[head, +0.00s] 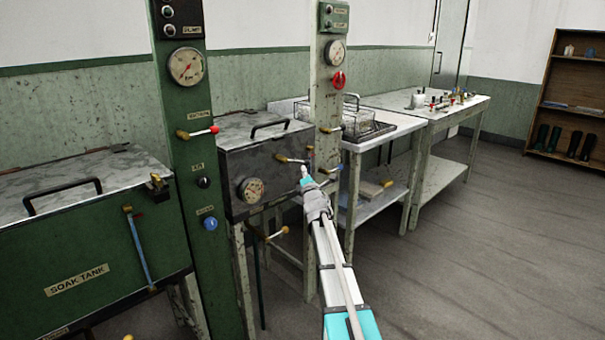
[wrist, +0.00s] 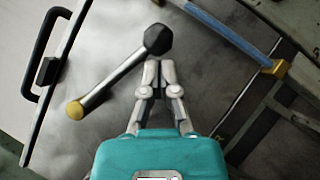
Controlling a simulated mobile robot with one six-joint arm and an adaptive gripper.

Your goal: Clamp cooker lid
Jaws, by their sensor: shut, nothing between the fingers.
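In the wrist view the lever (wrist: 112,83) runs slantwise from a dark pivot (wrist: 158,40) to a brass knob (wrist: 75,110). My gripper (head: 304,174) is shut and empty beside the lever. In the wrist view its fingertips (wrist: 159,66) are just below the dark pivot; I cannot tell whether they touch it.
The green column (head: 182,100) and pale column (head: 327,110) stand close to the cooker. A gauge (head: 251,190) and a lower brass-handled valve (head: 275,233) project from its front. The soak tank (head: 130,255) is at left. Floor at right (head: 480,240) is clear.

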